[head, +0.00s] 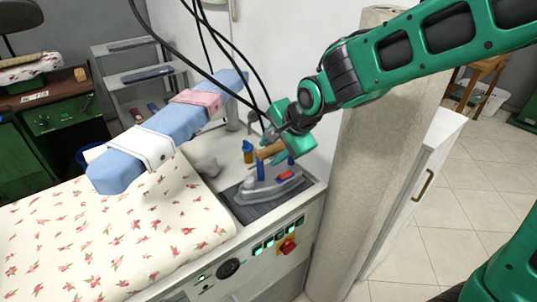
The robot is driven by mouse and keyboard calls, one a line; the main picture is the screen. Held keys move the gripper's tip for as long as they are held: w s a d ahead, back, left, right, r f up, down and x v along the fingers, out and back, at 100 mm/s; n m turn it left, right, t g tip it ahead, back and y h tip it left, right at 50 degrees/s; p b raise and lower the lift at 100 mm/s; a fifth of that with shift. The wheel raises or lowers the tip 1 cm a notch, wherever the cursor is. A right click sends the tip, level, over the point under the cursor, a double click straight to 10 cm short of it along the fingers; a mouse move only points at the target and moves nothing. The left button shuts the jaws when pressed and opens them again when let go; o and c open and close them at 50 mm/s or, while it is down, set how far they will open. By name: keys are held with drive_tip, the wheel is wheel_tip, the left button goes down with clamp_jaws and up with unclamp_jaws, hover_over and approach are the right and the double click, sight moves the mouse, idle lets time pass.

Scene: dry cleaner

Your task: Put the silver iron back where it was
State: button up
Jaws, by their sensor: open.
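The silver iron (268,188) sits flat on a dark rest pad (243,209) at the right end of the ironing station. It has a brown handle (270,150) and a small red part on its body. My gripper (279,146) is at the iron's handle, with its fingers around or beside it; the gripper itself partly hides the handle. It is open. Whether the fingers touch the handle I cannot tell.
A flower-patterned ironing surface (110,235) lies left of the iron, with a blue sleeve board (125,168) above it. Black cables hang overhead. A pillar (365,150) stands close on the right.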

drive_tip(key=v, duration=0.7)
drive_tip(key=shift+s+r, duration=0.1)
drive_tip(key=shift+s, duration=0.05)
